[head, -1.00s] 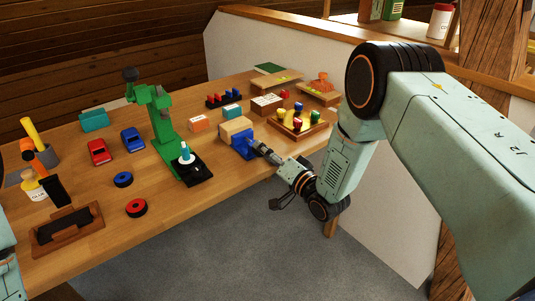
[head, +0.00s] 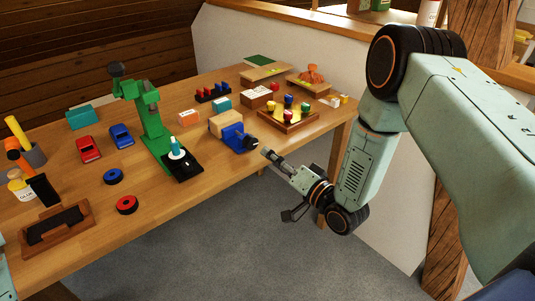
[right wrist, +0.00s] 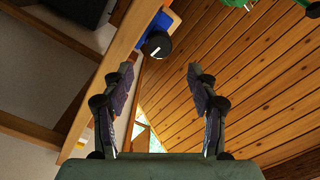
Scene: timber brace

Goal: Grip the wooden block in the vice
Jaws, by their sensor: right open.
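The wooden block (head: 225,120) is pale and sits in the blue vice (head: 234,141) near the table's front edge. Whether both jaws press on it is too small to tell. The vice's dark round handle knob (head: 250,143) points toward the front edge and also shows in the right wrist view (right wrist: 157,44). My right gripper (head: 267,154) is open and empty, just off the table edge, a short way from the knob. In the right wrist view the knob lies ahead, beyond the two spread fingers (right wrist: 160,75). My left gripper is not in view.
A green drill-press-like stand (head: 149,120) stands left of the vice. A wooden tray with coloured pegs (head: 288,121) sits close on its right. An orange-and-white box (head: 188,118) and a teal box (head: 221,103) lie behind. Open floor (head: 240,235) lies before the table.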

